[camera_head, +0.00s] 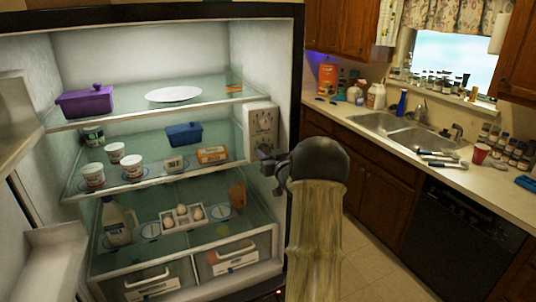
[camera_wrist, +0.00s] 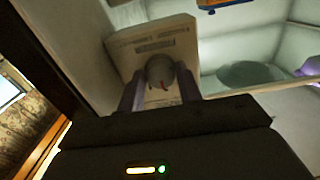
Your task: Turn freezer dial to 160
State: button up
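The freezer dial (camera_wrist: 160,72) is a round grey knob with a small red mark, in the wrist view. It sits on a pale control panel (camera_wrist: 118,50) with printed lettering. The panel also shows in the head view (camera_head: 262,125), on the right inner wall of the open fridge; there the dial is hard to make out. My gripper (camera_wrist: 160,84) is open, with one finger on each side of the dial. I cannot tell whether the fingers touch it. In the head view my gripper (camera_head: 267,162) is at the panel's lower part, and my arm hides what lies behind it.
Glass shelves (camera_head: 130,143) hold a purple container (camera_head: 85,102), a white plate (camera_head: 174,94), a blue container (camera_head: 184,134), tubs and eggs. The fridge's right edge is close to my arm. A sink counter (camera_head: 400,130) with clutter stands at the right.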

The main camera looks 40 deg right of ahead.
jog(key=c, duration=0.5)
jog(key=shift+o, duration=0.2)
jog(key=shift+m, duration=0.4)
jog(key=m, duration=0.4)
jog(key=m+p, duration=0.1)
jog(key=m, duration=0.4)
jog(key=o, duration=1)
